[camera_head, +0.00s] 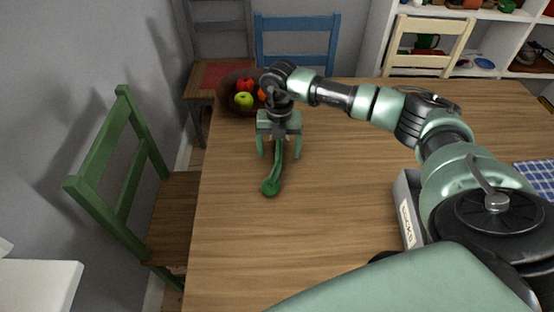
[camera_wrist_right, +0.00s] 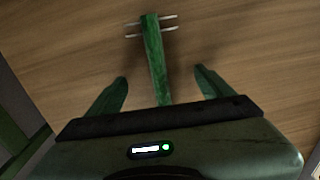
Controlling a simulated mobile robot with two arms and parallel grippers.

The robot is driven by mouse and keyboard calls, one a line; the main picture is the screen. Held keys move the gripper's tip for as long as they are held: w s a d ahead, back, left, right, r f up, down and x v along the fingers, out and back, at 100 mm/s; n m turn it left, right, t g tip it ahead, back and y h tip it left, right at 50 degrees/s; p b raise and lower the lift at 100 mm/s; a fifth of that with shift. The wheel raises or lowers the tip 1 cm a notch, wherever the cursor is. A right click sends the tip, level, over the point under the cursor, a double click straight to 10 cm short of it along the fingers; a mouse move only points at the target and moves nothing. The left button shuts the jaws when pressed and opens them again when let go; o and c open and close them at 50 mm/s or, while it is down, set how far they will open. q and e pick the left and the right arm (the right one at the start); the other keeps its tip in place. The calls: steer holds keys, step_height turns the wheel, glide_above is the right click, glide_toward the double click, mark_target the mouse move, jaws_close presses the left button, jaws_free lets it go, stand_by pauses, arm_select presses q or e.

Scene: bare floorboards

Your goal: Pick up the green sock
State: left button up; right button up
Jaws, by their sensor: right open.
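In the right wrist view, the sock (camera_wrist_right: 155,60) runs between the two open fingers (camera_wrist_right: 160,75), with a gap on each side. Thin pale lines cross its upper end there. The part nearest the palm is hidden by the gripper body. My left gripper is not in view.
A brown fruit bowl (camera_head: 228,98) stands just behind and left of my right gripper. A pale box (camera_head: 408,222) with a lettered label stands at right, partly behind my arm. A blue checked cloth (camera_head: 538,176) lies at far right. The table's middle is clear. Chairs surround it.

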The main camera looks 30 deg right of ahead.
steer(key=shift+f, duration=0.1)
steer(key=c, duration=1.4)
